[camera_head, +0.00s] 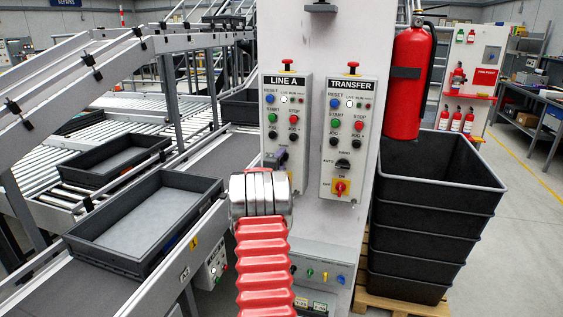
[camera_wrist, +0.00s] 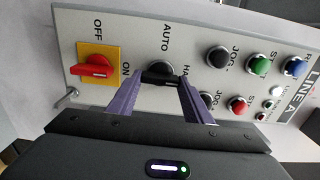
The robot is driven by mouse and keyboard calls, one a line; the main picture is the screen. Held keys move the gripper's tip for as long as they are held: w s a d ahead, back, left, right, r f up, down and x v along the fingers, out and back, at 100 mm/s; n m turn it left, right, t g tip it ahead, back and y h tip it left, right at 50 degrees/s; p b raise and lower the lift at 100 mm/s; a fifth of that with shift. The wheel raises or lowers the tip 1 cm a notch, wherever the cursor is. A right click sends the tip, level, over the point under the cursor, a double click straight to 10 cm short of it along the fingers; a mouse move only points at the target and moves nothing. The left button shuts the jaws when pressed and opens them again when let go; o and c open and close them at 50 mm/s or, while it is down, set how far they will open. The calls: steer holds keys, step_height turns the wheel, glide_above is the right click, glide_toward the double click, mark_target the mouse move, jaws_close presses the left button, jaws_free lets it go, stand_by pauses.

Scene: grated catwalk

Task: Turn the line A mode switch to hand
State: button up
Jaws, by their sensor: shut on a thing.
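The LINE A panel (camera_head: 304,140) is on the left of the grey column in the head view, and it fills much of the wrist view (camera_wrist: 225,85), turned sideways. Its black mode switch (camera_wrist: 160,70) has AUTO above it and HAND to its right in the wrist view. My gripper (camera_wrist: 164,79) has its two purple fingers shut on this switch, one on each side. The fingers cover its sides, and I cannot tell for certain which way it points. In the head view my wrist and gripper hide the lower panel.
The red OFF/ON switch (camera_wrist: 92,69) on its yellow plate sits close to the fingers. The TRANSFER panel (camera_head: 350,115) is just right. A conveyor with grey trays (camera_head: 146,220) is left; black crates (camera_head: 430,225) and a fire extinguisher (camera_head: 408,85) are right.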

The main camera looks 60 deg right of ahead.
steer(key=shift+a+f, duration=0.1)
steer(key=shift+f, duration=0.25)
steer(key=o, duration=1.1)
steer(key=shift+r, duration=0.15)
steer(key=shift+c, duration=0.2)
steer(key=shift+r, duration=0.1)
steer(key=s+a, duration=0.2)
steer(key=a, duration=1.1)
steer(key=shift+a, duration=0.3)
